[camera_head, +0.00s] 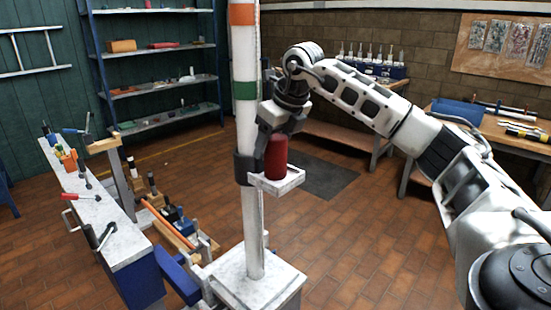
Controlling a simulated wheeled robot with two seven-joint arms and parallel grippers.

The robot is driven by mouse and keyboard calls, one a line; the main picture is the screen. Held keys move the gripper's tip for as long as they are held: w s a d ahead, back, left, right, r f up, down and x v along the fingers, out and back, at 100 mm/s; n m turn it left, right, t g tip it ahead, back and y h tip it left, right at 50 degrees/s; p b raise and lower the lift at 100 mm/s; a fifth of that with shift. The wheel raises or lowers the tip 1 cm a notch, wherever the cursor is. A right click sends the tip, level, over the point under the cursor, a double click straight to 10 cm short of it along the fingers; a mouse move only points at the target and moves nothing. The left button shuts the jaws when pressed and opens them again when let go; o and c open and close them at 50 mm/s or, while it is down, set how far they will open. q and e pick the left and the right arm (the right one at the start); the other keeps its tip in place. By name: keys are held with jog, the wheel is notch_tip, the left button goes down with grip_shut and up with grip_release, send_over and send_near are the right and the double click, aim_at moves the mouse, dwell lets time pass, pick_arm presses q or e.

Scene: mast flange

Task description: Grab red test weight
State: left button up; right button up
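The red test weight (276,158) is an upright dark red cylinder. It stands on a small white shelf (277,184) fixed by a dark collar (242,168) to the white mast (253,225). My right gripper (274,135) comes down from above at the top of the weight, close beside the mast. A dark grey finger shows at the weight's left side. The far side of the grip is hidden, so I cannot tell whether the fingers press on the weight. My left gripper is not in view.
The mast, with orange and green bands, rises from a white block (256,287). A narrow workbench (91,212) with tools stands at the left. A blue shelf rack (158,88) stands behind. A bench (495,130) with a blue bin is at the right. Brick floor lies open between.

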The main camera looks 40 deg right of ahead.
jog(key=c, duration=1)
jog(key=shift+r, duration=0.15)
grip_shut()
